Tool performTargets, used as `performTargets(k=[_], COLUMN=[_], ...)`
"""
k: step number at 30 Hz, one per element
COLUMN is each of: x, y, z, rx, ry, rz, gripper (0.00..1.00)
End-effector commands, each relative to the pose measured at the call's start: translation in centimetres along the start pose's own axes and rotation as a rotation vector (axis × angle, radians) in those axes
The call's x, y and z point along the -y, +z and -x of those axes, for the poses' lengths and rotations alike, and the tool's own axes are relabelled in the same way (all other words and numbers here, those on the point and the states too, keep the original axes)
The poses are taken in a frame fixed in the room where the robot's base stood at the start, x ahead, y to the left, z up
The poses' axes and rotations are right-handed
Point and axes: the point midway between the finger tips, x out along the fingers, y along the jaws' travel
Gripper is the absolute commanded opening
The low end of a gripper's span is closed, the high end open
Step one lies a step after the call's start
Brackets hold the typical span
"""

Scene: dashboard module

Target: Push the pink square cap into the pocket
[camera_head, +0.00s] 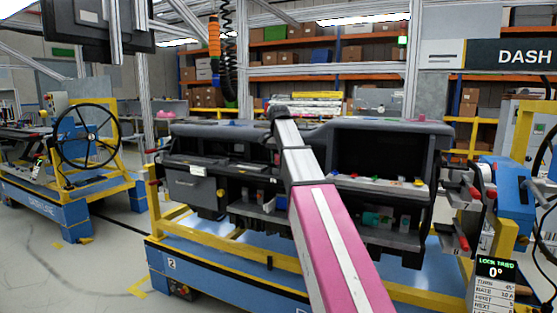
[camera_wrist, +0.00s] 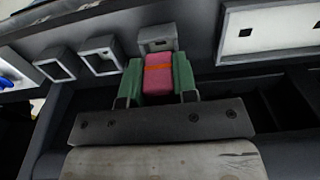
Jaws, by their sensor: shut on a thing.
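In the wrist view, my gripper (camera_wrist: 158,78) has two green fingers shut on the pink square cap (camera_wrist: 158,82), which carries an orange stripe across it. Directly beyond the cap is a grey square-framed pocket (camera_wrist: 157,38) on the panel. The cap lies in line with this pocket, close to its lower edge. I cannot tell whether they touch. In the head view my arm reaches to the dashboard module (camera_head: 225,131). The fingers and the cap are hidden there.
Two more grey square frames, a left one (camera_wrist: 55,64) and a right one (camera_wrist: 101,55), sit left of the pocket. A pale panel (camera_wrist: 270,28) is at the right. The dashboard stands on a blue and yellow cart (camera_head: 215,281). A steering wheel (camera_head: 84,135) is at the far left.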

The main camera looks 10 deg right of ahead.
Motion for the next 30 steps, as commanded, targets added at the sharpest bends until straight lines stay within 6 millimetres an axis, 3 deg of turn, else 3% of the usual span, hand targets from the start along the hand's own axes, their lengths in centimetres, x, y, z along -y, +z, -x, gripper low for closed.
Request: performTargets(k=[27, 28, 30], x=[0.0, 0.0, 0.0], y=[0.0, 0.0, 0.0], z=[-1.6, -1.6, -1.6], rx=[0.000, 0.000, 0.000], ry=[0.000, 0.000, 0.000], rz=[0.000, 0.000, 0.000], gripper=[0.05, 0.33, 0.56])
